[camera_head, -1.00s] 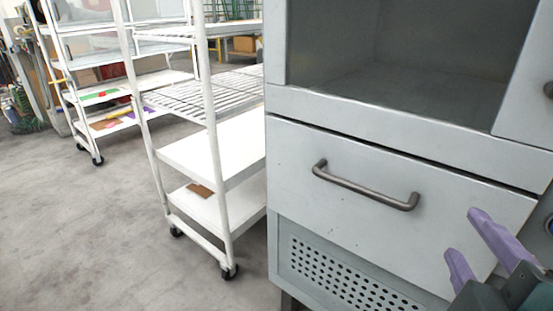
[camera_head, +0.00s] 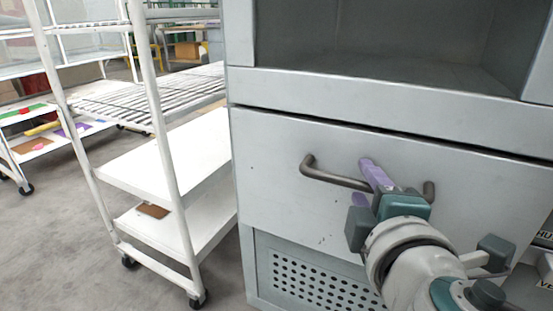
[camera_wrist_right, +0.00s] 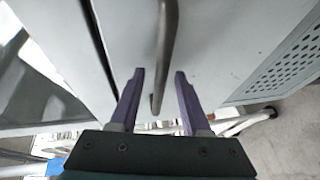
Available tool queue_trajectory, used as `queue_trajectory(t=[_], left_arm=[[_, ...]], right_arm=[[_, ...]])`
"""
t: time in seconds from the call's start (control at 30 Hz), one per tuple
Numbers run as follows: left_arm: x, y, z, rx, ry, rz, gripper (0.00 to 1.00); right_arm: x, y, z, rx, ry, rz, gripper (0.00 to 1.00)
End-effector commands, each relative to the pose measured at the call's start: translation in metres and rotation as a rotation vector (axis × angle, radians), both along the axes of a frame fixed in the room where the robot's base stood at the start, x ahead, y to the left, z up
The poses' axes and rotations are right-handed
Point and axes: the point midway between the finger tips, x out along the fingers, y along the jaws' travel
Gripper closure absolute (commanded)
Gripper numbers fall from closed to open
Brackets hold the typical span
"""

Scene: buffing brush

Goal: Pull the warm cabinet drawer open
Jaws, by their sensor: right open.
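The warm cabinet drawer (camera_head: 270,165) is a wide pale grey front panel. It looks shut, with a dark gap along its top edge. Its dark metal bar handle (camera_head: 333,178) runs across the panel, its right part partly hidden behind my right gripper. My right gripper (camera_head: 370,185) has purple fingers and is at the handle. In the right wrist view the handle (camera_wrist_right: 166,50) runs between the two open purple fingers (camera_wrist_right: 158,90), with space on both sides; I see no finger closed on it. My left gripper is not in view.
An open compartment (camera_head: 400,85) sits above the drawer, and a perforated panel (camera_head: 310,283) below it. A white wheeled rack (camera_head: 170,160) stands close to the cabinet's left side. Grey floor (camera_head: 60,245) is free at the left.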

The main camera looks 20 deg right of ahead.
Motion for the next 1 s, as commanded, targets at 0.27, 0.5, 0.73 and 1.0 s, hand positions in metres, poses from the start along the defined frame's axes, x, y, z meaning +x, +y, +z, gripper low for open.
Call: queue_trajectory(t=[0.27, 0.5, 0.73, 1.0], left_arm=[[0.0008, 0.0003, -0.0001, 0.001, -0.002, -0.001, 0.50], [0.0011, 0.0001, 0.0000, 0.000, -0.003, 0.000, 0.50], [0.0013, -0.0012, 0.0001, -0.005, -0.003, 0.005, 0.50], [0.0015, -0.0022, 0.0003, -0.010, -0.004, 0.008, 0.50]], right_arm=[[0.0046, -0.0027, -0.0008, 0.000, 0.000, -0.001, 0.53], [0.0043, -0.0025, -0.0009, 0.001, 0.000, -0.001, 0.73], [0.0042, -0.0023, -0.0009, 0.001, 0.000, -0.001, 0.99], [0.0041, -0.0023, -0.0008, 0.001, 0.000, -0.001, 1.00]])
